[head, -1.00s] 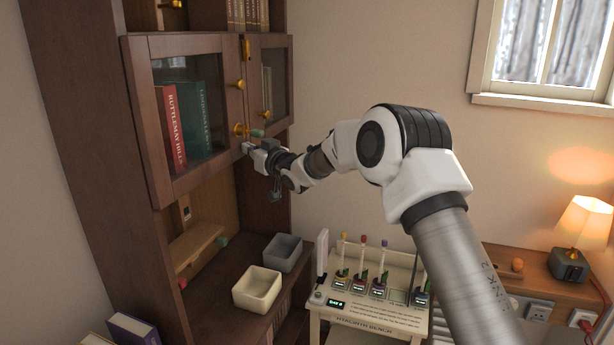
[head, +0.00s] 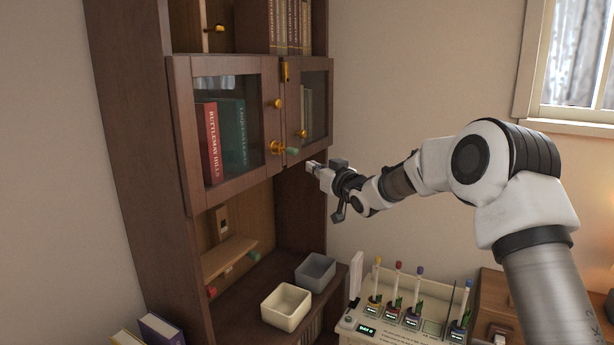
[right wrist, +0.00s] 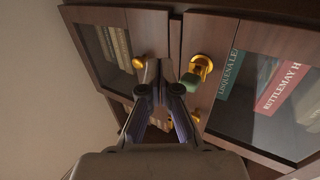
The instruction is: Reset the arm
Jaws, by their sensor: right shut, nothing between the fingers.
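My right arm reaches in from the right of the head view. Its gripper (head: 314,168) is shut and empty, just in front of and below the cabinet doors, apart from them in the head view. In the right wrist view its fingers (right wrist: 160,92) point toward the gap between the two doors. The left glass door (head: 228,130) and the right glass door (head: 315,105) look closed. A brass lock with a green-ended key or knob (head: 291,151) sits low near the seam. My left gripper is not in view.
A cream bin (head: 286,307) and a grey bin (head: 316,272) stand on the lower shelf. A white bench (head: 430,290) with several coloured-top tubes stands right of the cabinet. Open air lies between the gripper and the right wall.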

